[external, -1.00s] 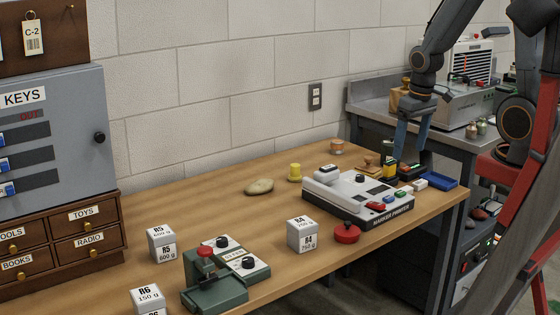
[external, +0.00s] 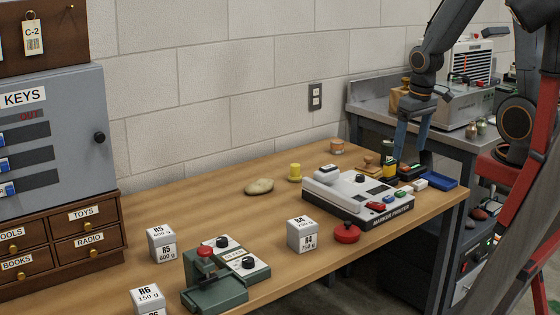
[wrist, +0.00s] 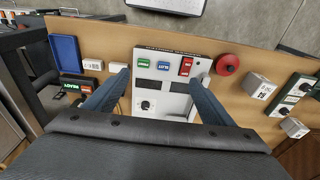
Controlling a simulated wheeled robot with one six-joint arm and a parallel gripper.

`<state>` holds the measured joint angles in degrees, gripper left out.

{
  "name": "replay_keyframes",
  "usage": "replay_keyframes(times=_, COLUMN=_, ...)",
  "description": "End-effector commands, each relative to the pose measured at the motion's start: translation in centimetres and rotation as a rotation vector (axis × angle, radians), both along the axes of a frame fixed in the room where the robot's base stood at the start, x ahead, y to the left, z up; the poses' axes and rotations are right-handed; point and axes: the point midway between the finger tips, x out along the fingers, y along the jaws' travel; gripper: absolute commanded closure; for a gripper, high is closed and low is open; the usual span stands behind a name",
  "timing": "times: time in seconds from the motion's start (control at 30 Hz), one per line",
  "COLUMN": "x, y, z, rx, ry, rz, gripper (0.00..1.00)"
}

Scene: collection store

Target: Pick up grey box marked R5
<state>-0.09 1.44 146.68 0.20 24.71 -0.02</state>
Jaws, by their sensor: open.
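The grey box marked R5 (external: 161,245) stands upright on the wooden table at the left, in front of the small drawers and behind the green device. A small grey box (wrist: 293,127) at the right of the wrist view lies beside the green device; I cannot read its mark there. My gripper (external: 410,150) is far to the right of the R5 box, above the table near the right end of the marker printer. In the wrist view my gripper (wrist: 159,78) is open, with its two blue fingers apart and nothing between them.
The marker printer (external: 357,195), red button (external: 346,233), grey R4 box (external: 302,234) and green device (external: 215,285) stand along the table. The grey R6 box (external: 147,299) is at the front left.

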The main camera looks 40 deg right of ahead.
Motion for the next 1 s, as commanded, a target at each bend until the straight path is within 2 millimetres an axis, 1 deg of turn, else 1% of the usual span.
replay_keyframes(times=0.47, x=0.0, y=0.0, z=0.0, rx=0.000, ry=0.000, rz=0.000, gripper=0.23)
replay_keyframes(times=0.53, x=0.0, y=0.0, z=0.0, rx=0.000, ry=0.000, rz=0.000, gripper=0.30)
replay_keyframes(times=0.8, x=0.1, y=0.0, z=0.0, rx=0.000, ry=0.000, rz=0.002, gripper=0.30)
replay_keyframes(times=0.87, x=0.8, y=0.4, z=-0.1, rx=0.001, ry=-0.003, rz=0.016, gripper=0.30)
replay_keyframes(times=0.9, x=1.7, y=0.8, z=-0.3, rx=0.002, ry=-0.004, rz=0.034, gripper=0.30)
replay_keyframes(times=0.97, x=3.9, y=2.0, z=-0.7, rx=0.004, ry=-0.009, rz=0.079, gripper=0.30)
replay_keyframes(times=1.0, x=5.9, y=3.2, z=-1.0, rx=0.006, ry=-0.016, rz=0.121, gripper=0.30)
